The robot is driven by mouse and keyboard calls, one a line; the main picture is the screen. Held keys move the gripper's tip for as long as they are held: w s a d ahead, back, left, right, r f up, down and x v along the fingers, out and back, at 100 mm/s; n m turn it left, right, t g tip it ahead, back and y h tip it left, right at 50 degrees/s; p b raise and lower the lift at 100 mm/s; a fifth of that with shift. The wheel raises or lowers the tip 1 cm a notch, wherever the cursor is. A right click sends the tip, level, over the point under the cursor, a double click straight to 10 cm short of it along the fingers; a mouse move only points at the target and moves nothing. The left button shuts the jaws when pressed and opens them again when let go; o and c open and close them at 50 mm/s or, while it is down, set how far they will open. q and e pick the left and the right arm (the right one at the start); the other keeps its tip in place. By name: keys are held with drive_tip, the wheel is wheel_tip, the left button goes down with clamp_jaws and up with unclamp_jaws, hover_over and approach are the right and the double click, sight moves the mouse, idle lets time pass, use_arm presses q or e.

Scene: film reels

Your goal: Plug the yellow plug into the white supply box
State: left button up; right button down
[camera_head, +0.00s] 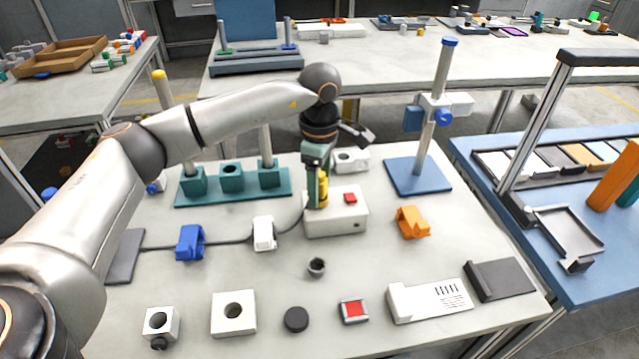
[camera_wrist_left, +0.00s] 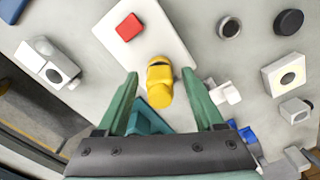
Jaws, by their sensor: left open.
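The white supply box (camera_head: 345,222), with a red button (camera_head: 350,198) on top, stands near the middle of the table. It also fills the upper middle of the left wrist view (camera_wrist_left: 160,30). The yellow plug (camera_head: 323,190) stands upright at the box's left part; its seat is hard to see. In the left wrist view the yellow plug (camera_wrist_left: 159,90) lies between the green fingers. My left gripper (camera_head: 318,172) is above the box, pointing down, open, with a finger on each side of the plug and visible gaps. My right gripper is not in view.
A dark cable runs from the left through a blue clip (camera_head: 190,242) and a white clip (camera_head: 264,233) towards the plug. A green post rack (camera_head: 232,192) stands behind left, a blue-based stand (camera_head: 417,177) behind right. An orange clip (camera_head: 412,222) lies right of the box.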

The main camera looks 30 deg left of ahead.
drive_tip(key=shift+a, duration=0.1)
use_arm(q)
drive_tip(key=shift+w+r, duration=0.1)
drive_tip(key=shift+r, duration=0.8)
wheel_tip(320, 180, up, 11)
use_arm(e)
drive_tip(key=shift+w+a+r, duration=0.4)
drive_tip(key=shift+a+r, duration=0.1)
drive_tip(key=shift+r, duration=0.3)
use_arm(q)
drive_tip(key=shift+f, duration=0.15)
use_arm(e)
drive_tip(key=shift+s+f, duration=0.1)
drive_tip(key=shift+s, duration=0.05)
